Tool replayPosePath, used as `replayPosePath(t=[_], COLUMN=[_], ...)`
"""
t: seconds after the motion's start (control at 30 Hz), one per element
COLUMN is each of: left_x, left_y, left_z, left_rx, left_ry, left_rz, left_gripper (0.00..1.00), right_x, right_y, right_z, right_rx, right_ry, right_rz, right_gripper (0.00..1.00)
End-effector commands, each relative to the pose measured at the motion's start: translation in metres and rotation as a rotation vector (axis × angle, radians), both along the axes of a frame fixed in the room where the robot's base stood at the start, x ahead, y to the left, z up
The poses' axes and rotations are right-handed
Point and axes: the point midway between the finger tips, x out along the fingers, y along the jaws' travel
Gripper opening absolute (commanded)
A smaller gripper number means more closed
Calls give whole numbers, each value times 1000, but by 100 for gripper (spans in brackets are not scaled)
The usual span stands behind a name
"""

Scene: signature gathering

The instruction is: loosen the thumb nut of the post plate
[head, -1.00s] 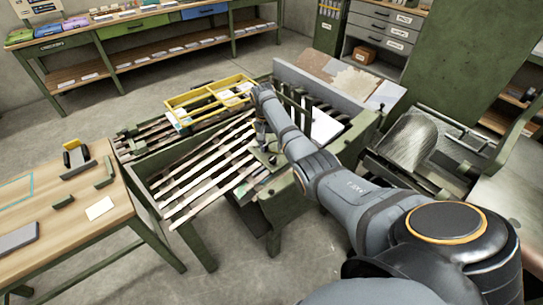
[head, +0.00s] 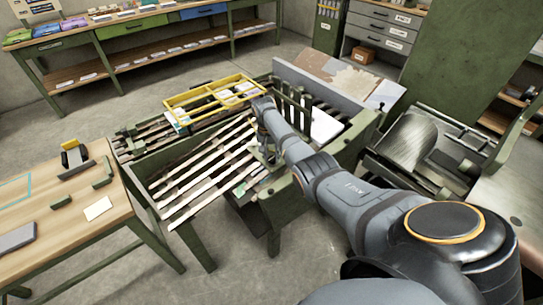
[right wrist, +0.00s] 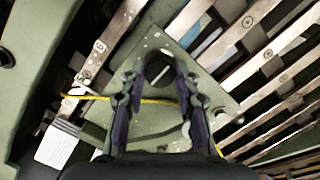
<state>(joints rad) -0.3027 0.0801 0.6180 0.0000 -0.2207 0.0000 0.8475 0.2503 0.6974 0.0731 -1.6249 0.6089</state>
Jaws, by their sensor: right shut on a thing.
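The post plate (right wrist: 150,125) is a flat, green, worn, roughly triangular plate beside the slatted rack in the right wrist view. My right gripper (right wrist: 160,76) points down at it, its two dark fingers standing over the plate. The fingertips are closed around a small dark round piece (right wrist: 158,66), which looks like the thumb nut; its shape is partly hidden by the fingers. In the head view my right gripper (head: 268,152) is small and partly covered by my own arm, low over the plate at the right end of the slats. My left gripper does not show.
Light wooden slats (head: 205,170) run beside the plate. A yellow divided frame (head: 210,98) stands behind them. A wooden table (head: 60,220) is at the left, and a machine with a metal drum (head: 405,140) at the right. Open floor lies in front.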

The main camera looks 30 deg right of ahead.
Motion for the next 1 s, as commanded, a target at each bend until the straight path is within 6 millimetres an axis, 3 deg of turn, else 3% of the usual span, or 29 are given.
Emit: replayPosePath(t=[0.47, 1.0], left_x=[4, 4], left_y=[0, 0], left_z=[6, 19], left_rx=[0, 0], left_ry=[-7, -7], left_rz=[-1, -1], left_gripper=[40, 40], right_x=[0, 1], right_y=[0, 2], right_z=[1, 1], right_rx=[-1, -8], right_ry=[20, 103], right_rz=[106, 585], right_gripper=[0, 0])
